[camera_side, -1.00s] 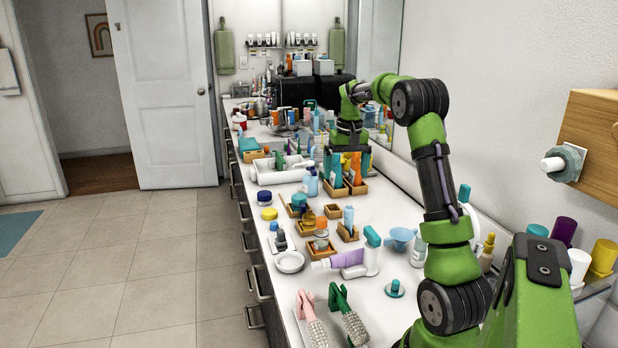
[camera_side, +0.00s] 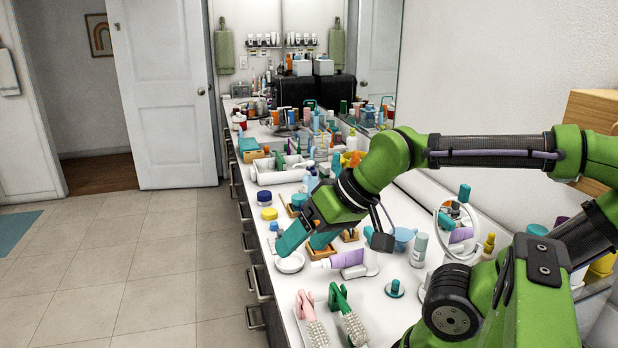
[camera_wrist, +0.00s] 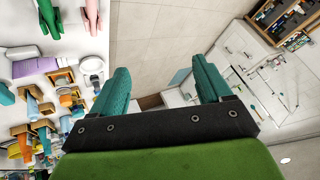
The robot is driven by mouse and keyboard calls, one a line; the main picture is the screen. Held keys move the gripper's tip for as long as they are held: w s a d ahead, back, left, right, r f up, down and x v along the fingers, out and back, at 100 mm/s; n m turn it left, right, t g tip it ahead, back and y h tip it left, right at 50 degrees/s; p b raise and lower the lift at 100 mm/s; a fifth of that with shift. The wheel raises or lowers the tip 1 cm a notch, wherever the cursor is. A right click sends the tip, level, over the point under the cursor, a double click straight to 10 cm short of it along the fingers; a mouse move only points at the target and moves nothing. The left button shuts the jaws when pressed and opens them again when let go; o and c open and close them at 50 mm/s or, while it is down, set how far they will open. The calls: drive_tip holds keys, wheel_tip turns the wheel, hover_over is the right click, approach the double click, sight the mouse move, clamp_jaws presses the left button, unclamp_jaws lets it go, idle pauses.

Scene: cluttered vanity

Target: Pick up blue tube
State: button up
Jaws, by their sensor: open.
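My gripper (camera_side: 304,241) is open and empty, its teal fingers above the front edge of the counter in the side view. In the wrist view my gripper (camera_wrist: 162,75) has its fingers wide apart, with floor and drawer fronts between them. A small light blue tube-like item (camera_wrist: 66,124) stands among wooden holders at left in the wrist view, outside the fingers. Light blue bottles (camera_side: 309,184) stand behind my gripper in the side view. I cannot tell for certain which is the blue tube. My wrist hides part of the wooden holders.
A white dish (camera_side: 290,263) lies just below my fingers. A round mirror (camera_side: 457,228) stands near the wall.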

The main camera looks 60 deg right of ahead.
drive_tip(key=shift+c, duration=1)
